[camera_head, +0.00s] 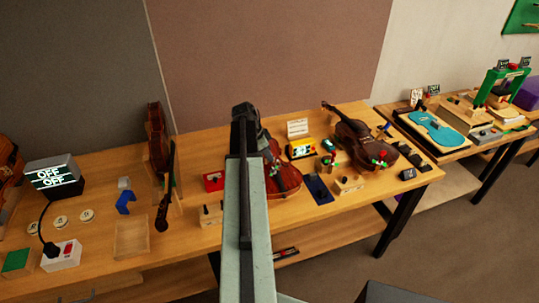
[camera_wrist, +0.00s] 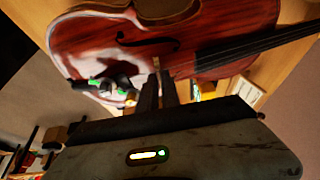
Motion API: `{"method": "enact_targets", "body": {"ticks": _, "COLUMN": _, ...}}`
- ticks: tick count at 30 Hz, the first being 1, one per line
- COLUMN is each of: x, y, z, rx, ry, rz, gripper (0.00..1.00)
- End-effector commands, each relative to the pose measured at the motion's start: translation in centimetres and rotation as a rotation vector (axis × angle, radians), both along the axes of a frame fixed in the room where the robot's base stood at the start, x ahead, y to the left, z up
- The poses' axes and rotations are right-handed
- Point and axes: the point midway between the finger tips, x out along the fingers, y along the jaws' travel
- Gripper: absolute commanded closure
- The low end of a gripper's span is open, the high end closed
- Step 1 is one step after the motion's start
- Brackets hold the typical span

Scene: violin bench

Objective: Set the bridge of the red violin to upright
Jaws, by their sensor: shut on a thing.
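The red violin (camera_head: 288,182) lies on the bench behind my arm, which hides part of it in the head view. In the wrist view its red body (camera_wrist: 80,38) fills the upper part, with the dark fingerboard (camera_wrist: 255,45) to the right and the tailpiece with green fine tuners (camera_wrist: 98,84) to the left. My gripper (camera_wrist: 158,78) is shut between tailpiece and fingerboard, at the place of the bridge. My gripper's fingers cannot be made out in the head view.
A red box (camera_head: 214,181) and a wooden block (camera_head: 211,214) stand left of my arm. A dark violin (camera_head: 157,140) stands upright further left.

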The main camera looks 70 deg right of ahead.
Motion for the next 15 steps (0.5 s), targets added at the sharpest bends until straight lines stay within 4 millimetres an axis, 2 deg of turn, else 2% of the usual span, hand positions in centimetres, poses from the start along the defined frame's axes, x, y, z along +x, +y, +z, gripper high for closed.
{"method": "enact_targets", "body": {"ticks": 11, "x": 0.25, "y": -0.14, "z": 0.00, "rx": 0.028, "ry": 0.022, "rz": 0.002, "gripper": 1.00}}
{"method": "enact_targets", "body": {"ticks": 12, "x": 0.25, "y": -0.14, "z": 0.00, "rx": 0.028, "ry": 0.022, "rz": 0.002, "gripper": 0.82}}
{"method": "enact_targets", "body": {"ticks": 13, "x": 0.25, "y": -0.14, "z": 0.00, "rx": 0.028, "ry": 0.022, "rz": 0.002, "gripper": 0.73}}
{"method": "enact_targets", "body": {"ticks": 15, "x": 0.25, "y": -0.14, "z": 0.00, "rx": 0.027, "ry": 0.022, "rz": 0.002, "gripper": 0.71}}
